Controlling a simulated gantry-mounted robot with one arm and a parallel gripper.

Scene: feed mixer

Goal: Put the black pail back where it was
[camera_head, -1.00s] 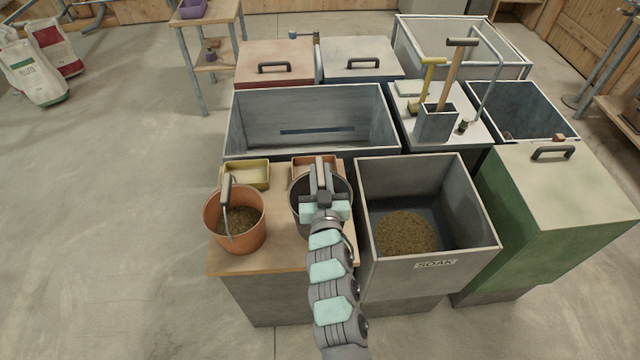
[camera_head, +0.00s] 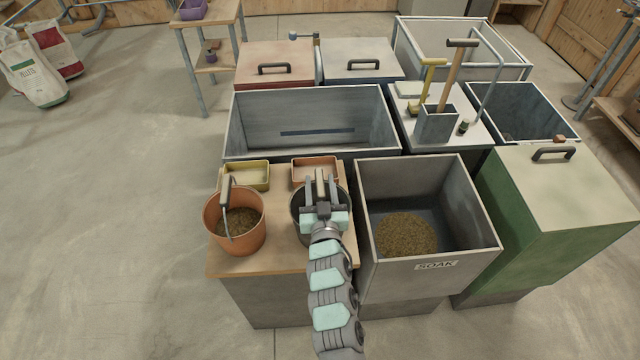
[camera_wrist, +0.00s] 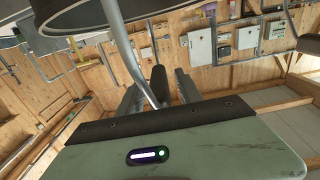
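The black pail (camera_head: 299,212) stands upright on the right side of the wooden bench top (camera_head: 280,240). My gripper (camera_head: 320,182) is above the pail and hides much of it. Its two fingers are apart, with the raised handle grip (camera_head: 320,178) between them and a gap on each side. In the wrist view the dark handle grip (camera_wrist: 158,85) also shows between the spread fingers, with the wire bail (camera_wrist: 125,50) running up to the pail's rim at the top.
An orange pail (camera_head: 234,225) with brown feed and a raised handle stands left on the bench. A yellow tray (camera_head: 247,178) and an orange tray (camera_head: 314,172) lie behind. The grey SOAK bin (camera_head: 435,262) stands close on the right. A grey trough (camera_head: 310,105) lies behind.

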